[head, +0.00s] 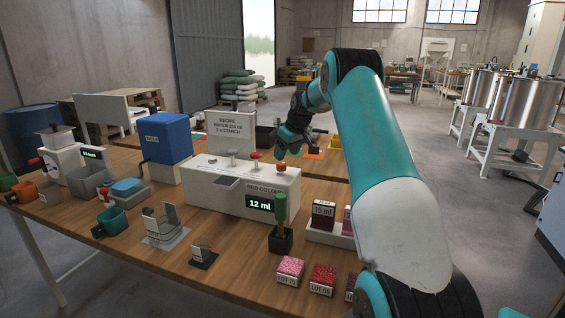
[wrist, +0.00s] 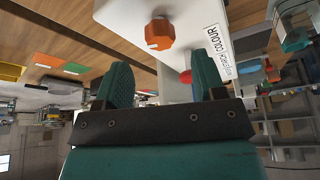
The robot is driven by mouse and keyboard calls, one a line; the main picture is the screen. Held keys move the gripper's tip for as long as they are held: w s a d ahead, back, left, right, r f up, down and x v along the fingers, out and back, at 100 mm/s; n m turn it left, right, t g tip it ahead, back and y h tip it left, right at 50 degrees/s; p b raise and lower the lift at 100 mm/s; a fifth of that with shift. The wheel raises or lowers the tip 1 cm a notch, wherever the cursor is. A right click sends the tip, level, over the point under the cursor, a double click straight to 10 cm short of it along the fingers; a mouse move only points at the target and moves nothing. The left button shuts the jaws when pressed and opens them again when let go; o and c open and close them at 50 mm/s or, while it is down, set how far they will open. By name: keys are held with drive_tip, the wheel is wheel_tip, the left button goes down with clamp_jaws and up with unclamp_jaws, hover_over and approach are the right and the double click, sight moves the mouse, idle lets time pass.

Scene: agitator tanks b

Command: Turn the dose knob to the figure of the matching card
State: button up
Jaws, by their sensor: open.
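The orange dose knob (head: 281,167) sits on top of the white RED COLOUR doser (head: 222,200), whose display (head: 260,204) reads 12 ml. In the wrist view the knob (wrist: 160,33) shows a pale mark on one side. My gripper (head: 288,152) is close above the knob; in the wrist view its fingers (wrist: 161,85) are apart, with nothing between them and the knob beyond. A dark red card (head: 323,214) reading 15 ml stands in a white rack; a second card (head: 347,219) is mostly hidden by my arm. Sample boxes marked LOT 70 (head: 290,271) and LOT 55 (head: 322,279) lie in front.
A red button (head: 256,155) is on the doser left of the knob. A green-handled tool (head: 280,208) stands in a black holder before the display. A recipe sign (head: 229,127) stands behind. A blue box (head: 166,138) is to the left.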

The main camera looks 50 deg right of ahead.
sight(281, 164)
drive_tip(key=p+x, duration=0.1)
drive_tip(key=x, duration=0.5)
drive_tip(key=shift+r, duration=0.1)
drive_tip(key=c, duration=0.9)
drive_tip(key=shift+m, duration=0.4)
drive_tip(key=m+h+b, duration=0.1)
drive_tip(key=m, duration=0.2)
drive_tip(key=shift+w+a+m+h+b, duration=0.1)
drive_tip(key=shift+m+h+b, duration=0.2)
drive_tip(key=shift+m, duration=0.1)
drive_tip(key=m, duration=0.2)
drive_tip(key=m+g+h, duration=0.1)
drive_tip(key=m, duration=0.1)
drive_tip(key=shift+m+h, duration=0.3)
drive_tip(key=shift+r+m, duration=0.1)
drive_tip(key=shift+m, duration=0.2)
